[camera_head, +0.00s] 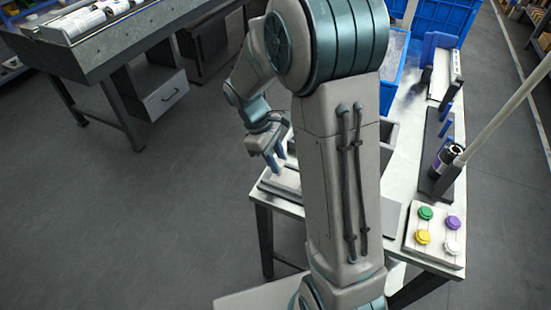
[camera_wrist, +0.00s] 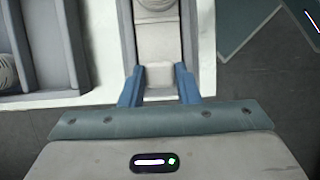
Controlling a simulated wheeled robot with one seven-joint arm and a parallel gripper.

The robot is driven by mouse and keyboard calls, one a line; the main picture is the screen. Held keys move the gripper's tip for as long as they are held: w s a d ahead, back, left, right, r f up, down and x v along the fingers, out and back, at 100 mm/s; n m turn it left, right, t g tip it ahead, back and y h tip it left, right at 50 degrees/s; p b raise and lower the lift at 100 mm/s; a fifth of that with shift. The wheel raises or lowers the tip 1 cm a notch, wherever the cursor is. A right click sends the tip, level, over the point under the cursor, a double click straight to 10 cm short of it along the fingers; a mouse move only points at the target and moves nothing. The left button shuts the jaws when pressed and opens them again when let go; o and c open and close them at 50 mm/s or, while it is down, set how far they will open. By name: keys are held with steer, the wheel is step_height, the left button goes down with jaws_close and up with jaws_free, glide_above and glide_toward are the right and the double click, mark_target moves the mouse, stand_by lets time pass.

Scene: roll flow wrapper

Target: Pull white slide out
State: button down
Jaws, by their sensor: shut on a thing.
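The white slide (camera_wrist: 158,25) lies in a grey-walled channel in the wrist view, with a small pale block (camera_wrist: 159,74) at its near end. My gripper (camera_wrist: 158,84) has its two blue fingers on either side of this block and is shut on it. In the head view my gripper (camera_head: 275,160) points down at the left edge of the table, over a pale flat part (camera_head: 284,181). My arm hides much of the slide and its surroundings there.
The table (camera_head: 398,150) also bears a button box (camera_head: 434,236) with coloured buttons, a dark cylinder (camera_head: 447,158) and a blue bin (camera_head: 394,72). Grey trays (camera_wrist: 45,45) lie left of the channel. Open floor (camera_head: 170,200) lies left of the table.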

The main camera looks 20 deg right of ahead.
steer(key=shift+w+a, duration=0.15)
steer(key=shift+w, duration=0.05)
steer(key=c, duration=1.1)
jaws_free()
steer(key=shift+a, duration=0.1)
steer(key=p+v, duration=0.2)
steer(key=v, duration=1.1)
steer(key=shift+r, duration=0.45)
steer(key=s+d+r+m+t+y+p, duration=0.1)
steer(key=s+r+m+t+p, duration=0.1)
steer(key=s, duration=0.4)
steer(key=s+d+r+m+t+y+p, duration=0.1)
steer(key=s+r+m+t+p, duration=0.1)
steer(key=s+r+m+p, duration=0.1)
steer(key=s+d+r+m+t+y+p, duration=0.1)
steer(key=s+r+m+t+p, duration=0.1)
steer(key=s, duration=0.6)
steer(key=shift+s+d+r+m+p, duration=0.1)
steer(key=shift+s+r+m+p, duration=0.1)
steer(key=shift+r+m+p, duration=0.4)
steer(key=shift+s+d+r+m+p, duration=0.15)
steer(key=shift+r+m, duration=0.25)
steer(key=shift+m, duration=0.4)
